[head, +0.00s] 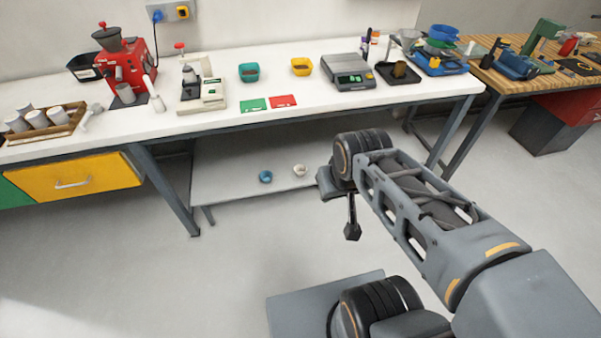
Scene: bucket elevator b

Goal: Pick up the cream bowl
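A small cream bowl (300,170) sits on the low grey shelf (235,188) under the white workbench. A small blue bowl (265,176) sits just to its left, apart from it. My arm reaches in from the lower right, and its dark end, my gripper (352,232), hangs down to the right of the cream bowl and lower in the picture. The gripper is apart from both bowls. It is too small and dark to show whether its fingers are open or shut.
The white workbench (330,108) overhangs the shelf; its grey leg (168,190) stands to the left. On top are a red grinder (128,65), a scale (347,72), and teal (249,72) and yellow (301,66) containers. Floor in front of the shelf is clear.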

